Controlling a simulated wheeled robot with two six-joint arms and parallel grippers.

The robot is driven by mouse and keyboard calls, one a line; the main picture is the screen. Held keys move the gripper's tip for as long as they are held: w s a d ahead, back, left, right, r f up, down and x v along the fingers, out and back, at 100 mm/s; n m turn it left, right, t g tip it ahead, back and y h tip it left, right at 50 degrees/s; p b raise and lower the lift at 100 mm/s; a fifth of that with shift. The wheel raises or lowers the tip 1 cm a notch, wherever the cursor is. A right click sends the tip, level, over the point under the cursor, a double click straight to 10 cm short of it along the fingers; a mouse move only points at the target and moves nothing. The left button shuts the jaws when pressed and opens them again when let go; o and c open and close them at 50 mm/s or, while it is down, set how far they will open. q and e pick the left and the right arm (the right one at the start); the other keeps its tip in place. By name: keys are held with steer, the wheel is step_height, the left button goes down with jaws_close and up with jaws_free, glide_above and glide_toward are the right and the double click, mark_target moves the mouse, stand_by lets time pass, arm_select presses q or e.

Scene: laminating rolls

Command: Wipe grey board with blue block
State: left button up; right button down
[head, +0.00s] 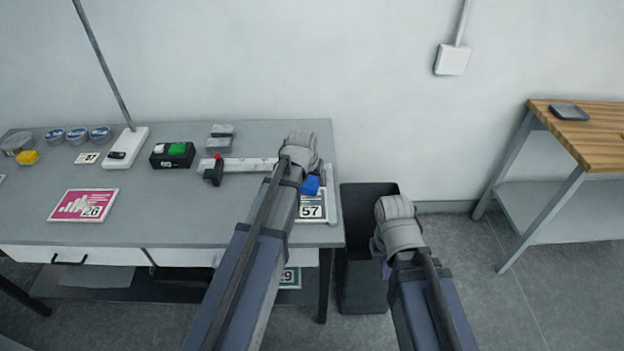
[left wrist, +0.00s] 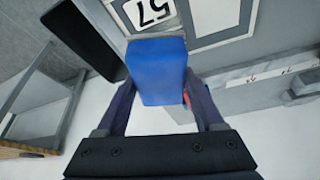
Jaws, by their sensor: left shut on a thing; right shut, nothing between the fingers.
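The blue block (head: 311,186) is held by my left gripper (left wrist: 160,88) at the right end of the table. In the left wrist view the blue block (left wrist: 157,66) sits between the two fingers, which are shut on it. The grey board (head: 332,207) lies at the table's right end beside a label reading 57. It shows behind the block in the left wrist view (left wrist: 215,14). Whether block and board touch cannot be told. My right gripper (head: 386,269) is low by the dark bin, shut and empty, mostly hidden by its own arm.
The grey table (head: 150,215) carries a pink card (head: 82,204), a black box (head: 172,156) with green and white items, and a ruler-like bar (head: 245,164) with a red knob. The dark bin (head: 357,215) stands right of the table. A wooden bench (head: 590,135) stands far right.

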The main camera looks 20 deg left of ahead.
mark_target(301, 201)
arm_select(q)
steer(key=shift+d+f, duration=0.1)
steer(key=shift+d, duration=0.1)
steer(key=shift+a+f, duration=0.1)
steer(key=shift+a, duration=0.05)
steer(key=shift+f+b, duration=0.75)
steer(key=shift+b, duration=0.05)
step_height(301, 201, down, 4)
steer(key=b, duration=0.4)
steer(key=shift+f, duration=0.2)
steer(key=shift+f+b, duration=1)
steer(key=shift+b, duration=0.2)
steer(key=shift+s+a+r, duration=0.1)
steer(key=shift+s+a, duration=0.2)
steer(key=shift+a, duration=0.65)
steer(key=shift+s+a+r, duration=0.1)
steer(key=shift+s+a, duration=0.15)
steer(key=shift+a, duration=0.65)
steer(key=shift+f, duration=0.2)
